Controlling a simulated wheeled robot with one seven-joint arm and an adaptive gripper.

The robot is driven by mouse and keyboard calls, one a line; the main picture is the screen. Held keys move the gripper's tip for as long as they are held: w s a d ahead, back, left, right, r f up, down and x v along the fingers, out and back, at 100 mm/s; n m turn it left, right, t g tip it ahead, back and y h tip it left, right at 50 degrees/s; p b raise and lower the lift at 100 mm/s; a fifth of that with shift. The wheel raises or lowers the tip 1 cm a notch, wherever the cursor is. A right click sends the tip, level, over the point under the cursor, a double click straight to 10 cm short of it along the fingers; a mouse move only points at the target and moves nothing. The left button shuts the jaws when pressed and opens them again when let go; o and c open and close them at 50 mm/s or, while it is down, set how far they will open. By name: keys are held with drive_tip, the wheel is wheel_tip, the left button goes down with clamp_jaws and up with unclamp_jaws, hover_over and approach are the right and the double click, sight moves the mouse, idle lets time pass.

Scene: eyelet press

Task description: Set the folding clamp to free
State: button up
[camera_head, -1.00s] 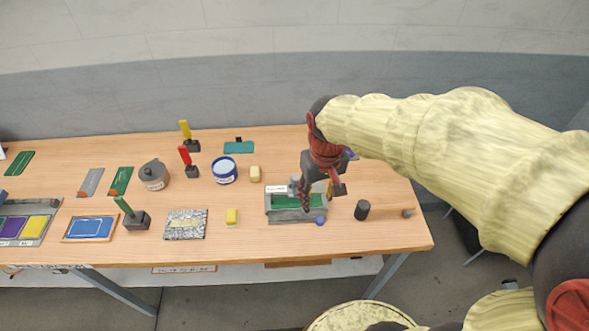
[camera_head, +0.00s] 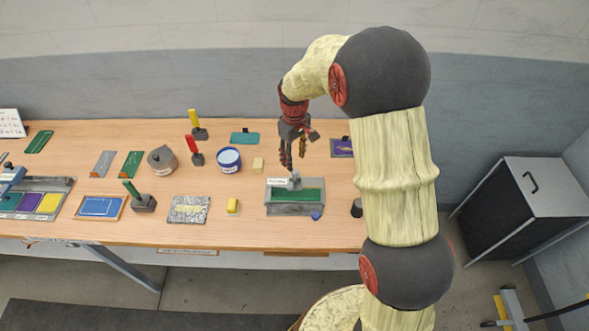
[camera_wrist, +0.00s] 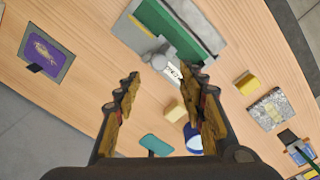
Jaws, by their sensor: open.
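A grey fixture with a green bed (camera_head: 275,209) stands near the front of the table. It also shows at the top of the wrist view (camera_wrist: 183,22). A small grey upright part (camera_head: 294,183) with a rounded end (camera_wrist: 159,61) sits at its back edge, beside a white label (camera_wrist: 174,73). I cannot tell which part is the folding clamp or how it is set. My gripper (camera_head: 293,163) is open and empty, above and just behind the fixture. In the wrist view, my fingers (camera_wrist: 161,78) are spread, with the rounded part between and beyond their tips.
A yellow block (camera_head: 233,206), a patterned plate (camera_head: 189,209) and a blue-and-white tub (camera_head: 229,159) lie left of the fixture. A blue knob (camera_head: 316,216) is at its front right. A dark cylinder (camera_head: 356,208) stands to the right, partly behind my arm.

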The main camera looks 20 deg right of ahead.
sight(295, 171)
wheel_tip(295, 171, down, 7)
drive_tip(key=shift+d+r, duration=0.1)
drive_tip(key=shift+c, duration=0.8)
clamp_jaws()
idle(0.4)
